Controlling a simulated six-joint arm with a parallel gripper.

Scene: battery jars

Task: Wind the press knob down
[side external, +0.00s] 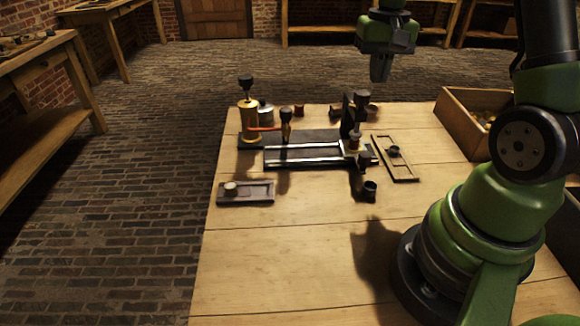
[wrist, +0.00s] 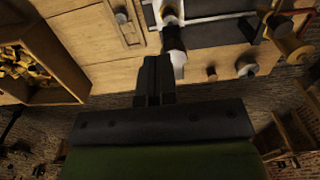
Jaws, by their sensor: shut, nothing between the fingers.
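A press-like rig (side external: 310,154) stands on the table, with a dark base and pale rails. At its right end a black upright carries a dark knob (side external: 362,98); the knob shows in the wrist view (wrist: 174,42) just beyond my fingertips. A second dark knob (side external: 246,83) tops a brass cylinder (side external: 249,120) at the left end. I cannot tell for certain which is the press knob. My gripper (side external: 380,80) is shut and empty, pointing down above and behind the right-hand knob, apart from it in the side view. Its fingers show in the wrist view (wrist: 155,62).
A wooden box of brass-coloured bits (side external: 480,110) stands at the back right. A narrow tray (side external: 405,170) lies right of the rig, another (side external: 262,192) at front left. A dark cup (side external: 370,190) stands in front. The table's front is clear.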

